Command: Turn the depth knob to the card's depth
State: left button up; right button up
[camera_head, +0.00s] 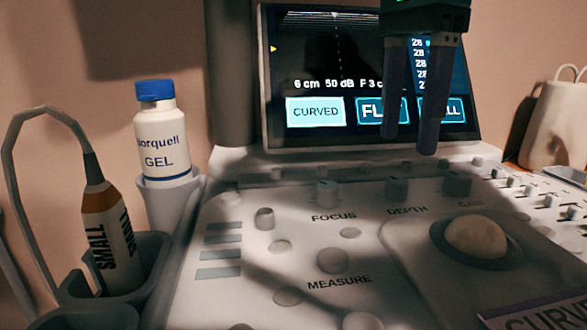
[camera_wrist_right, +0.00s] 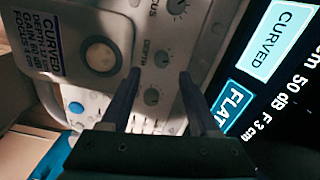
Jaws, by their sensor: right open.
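The depth knob (camera_head: 397,189) is a small grey knob above the DEPTH label on the console; it also shows in the right wrist view (camera_wrist_right: 162,60). My right gripper (camera_head: 413,143) is open and empty, pointing down above the knob row, in front of the screen. In the right wrist view its fingertips (camera_wrist_right: 158,76) spread to either side of the depth and gain knobs, apart from both. My left gripper is not in view.
The screen (camera_head: 300,75) behind the gripper reads 6 cm, 50 dB. The focus knob (camera_head: 327,193) and gain knob (camera_head: 457,183) flank the depth knob. A trackball (camera_head: 475,236) is nearer. A gel bottle (camera_head: 158,140) and a SMALL probe (camera_head: 110,240) stand left.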

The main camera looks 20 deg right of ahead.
aim_at(398, 180)
notch_tip(398, 180, down, 6)
jog(key=shift+r+b, duration=0.25)
jog(key=shift+b, duration=0.25)
jog(key=shift+w, duration=0.1)
grip_shut()
